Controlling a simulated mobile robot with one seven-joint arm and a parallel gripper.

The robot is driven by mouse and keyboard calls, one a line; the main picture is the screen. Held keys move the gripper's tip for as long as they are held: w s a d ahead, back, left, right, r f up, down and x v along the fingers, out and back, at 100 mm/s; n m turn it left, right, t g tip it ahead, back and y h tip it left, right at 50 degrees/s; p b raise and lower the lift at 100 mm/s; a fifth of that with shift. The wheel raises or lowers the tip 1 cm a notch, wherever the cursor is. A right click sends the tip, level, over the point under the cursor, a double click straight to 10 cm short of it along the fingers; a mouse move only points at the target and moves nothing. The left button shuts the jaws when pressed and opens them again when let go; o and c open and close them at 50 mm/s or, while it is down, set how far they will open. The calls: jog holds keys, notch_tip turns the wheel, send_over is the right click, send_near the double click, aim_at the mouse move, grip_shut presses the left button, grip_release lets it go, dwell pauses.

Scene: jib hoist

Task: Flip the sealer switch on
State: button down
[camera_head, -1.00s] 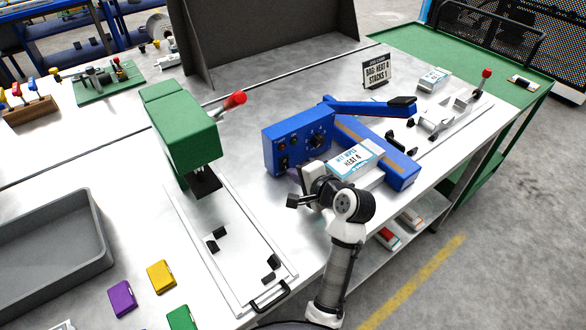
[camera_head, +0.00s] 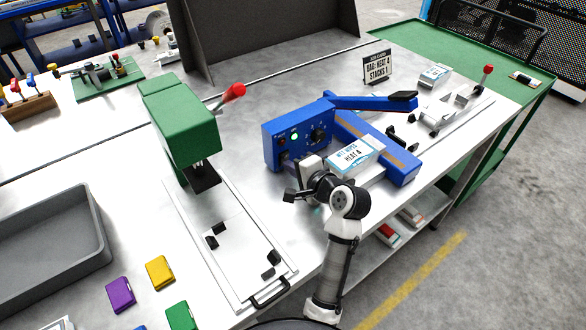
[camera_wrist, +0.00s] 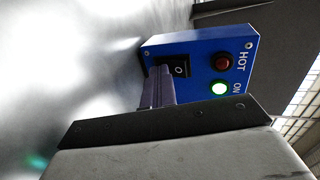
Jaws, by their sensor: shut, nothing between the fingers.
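The blue sealer (camera_head: 372,150) stands on the bench with its lever arm (camera_head: 362,104) raised. Its control box (camera_head: 270,147) faces my arm and carries a black knob (camera_head: 319,134). In the wrist view the box front (camera_wrist: 198,50) shows a black rocker switch (camera_wrist: 180,67), a dark red HOT lamp (camera_wrist: 222,63) and a brightly lit green ON lamp (camera_wrist: 219,89). The green lamp also glows in the head view (camera_head: 294,136). My gripper (camera_wrist: 160,72) is shut and empty, its fingertips right at the switch; I cannot tell whether they touch it.
A white packet labelled HEAT 4 (camera_head: 356,154) lies on the sealer. A green press (camera_head: 182,125) with a red-tipped handle stands to the left. A sign (camera_head: 377,67) reads BAG: HEAT 4, STACKS 1. A grey tray (camera_head: 50,240) and coloured packs lie at front left.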

jog(key=shift+r, duration=0.15)
jog(key=shift+r+p, duration=0.75)
jog(key=shift+p, duration=0.15)
jog(key=shift+f, duration=0.1)
